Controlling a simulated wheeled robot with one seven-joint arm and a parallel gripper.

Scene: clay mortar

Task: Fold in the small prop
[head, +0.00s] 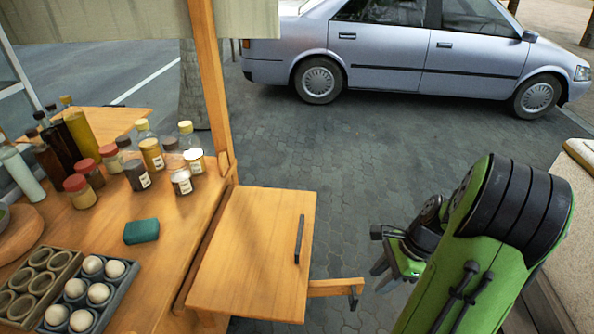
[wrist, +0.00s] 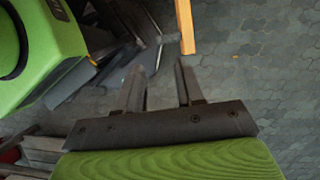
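The small prop (head: 335,287) is a short wooden bar. It sticks out to the right from under the cart's side leaf (head: 250,285), with a dark metal fitting at its outer end. In the wrist view the prop (wrist: 186,26) hangs in from the top edge, beyond the right finger and not between the fingers. My gripper (head: 384,268) is to the right of the prop's outer end, apart from it. In the wrist view my gripper (wrist: 160,78) has its two fingers apart with nothing between them. The prop's inner end is hidden under the leaf.
The leaf carries a dark handle (head: 299,239) and is otherwise bare. Bottles, jars, a green block (head: 141,231) and an egg tray (head: 72,318) stand on the wooden counter. A silver car (head: 390,55) is parked behind. The paving between is clear; a pale ledge is at right.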

